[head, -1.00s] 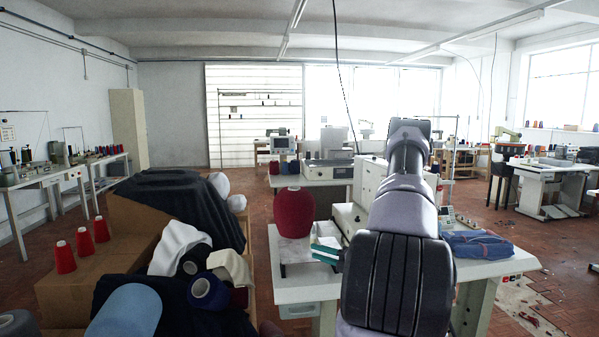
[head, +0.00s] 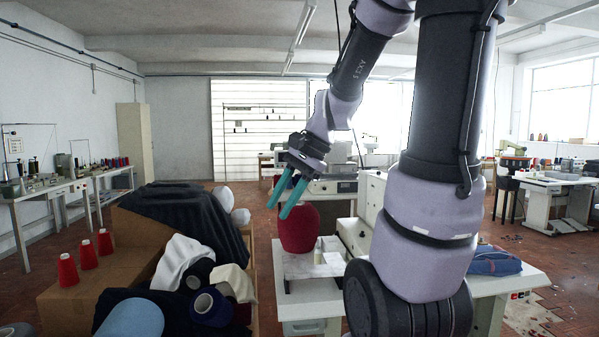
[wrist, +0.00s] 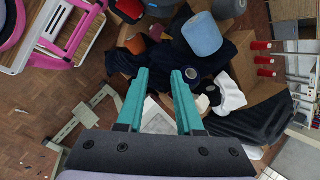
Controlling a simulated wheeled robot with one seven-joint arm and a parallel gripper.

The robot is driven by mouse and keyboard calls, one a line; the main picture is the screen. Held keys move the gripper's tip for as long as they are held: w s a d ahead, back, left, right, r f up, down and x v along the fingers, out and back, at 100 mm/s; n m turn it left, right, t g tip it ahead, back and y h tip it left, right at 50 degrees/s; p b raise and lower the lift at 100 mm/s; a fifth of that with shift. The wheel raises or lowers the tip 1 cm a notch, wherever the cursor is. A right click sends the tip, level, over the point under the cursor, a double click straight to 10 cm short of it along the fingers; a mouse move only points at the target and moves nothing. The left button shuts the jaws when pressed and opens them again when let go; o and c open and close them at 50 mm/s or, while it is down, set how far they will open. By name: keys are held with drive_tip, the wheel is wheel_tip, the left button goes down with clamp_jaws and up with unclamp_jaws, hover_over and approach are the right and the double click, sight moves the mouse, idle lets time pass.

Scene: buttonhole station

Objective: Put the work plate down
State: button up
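A pale flat plate, apparently the work plate (head: 299,268), lies on the white table beside and in front of the large dark red cone (head: 298,228). Small cream upright pieces (head: 319,251) stand at its right part. My gripper (head: 279,211) is raised above and left of the plate in the head view, clear of it. Its two teal fingers are apart with nothing held between them. In the wrist view my gripper (wrist: 160,72) is also open and empty. My arm hides part of the table's right side.
Left of the table is a box with dark cloth (head: 180,215), several thread cones and white bundles. Red cones (head: 88,254) stand on a cardboard box. A folded blue garment (head: 494,261) lies on the table's right. Machines stand farther back.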

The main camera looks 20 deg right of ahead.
drive_tip(key=s+d+r+n+t+h, duration=0.1)
drive_tip(key=s+r+n+t+h, duration=0.2)
drive_tip(key=s+r+n, duration=0.3)
drive_tip(key=shift+d+r+n+t+h, duration=0.3)
drive_tip(key=shift+r+n+t, duration=0.5)
drive_tip(key=shift+t, duration=0.1)
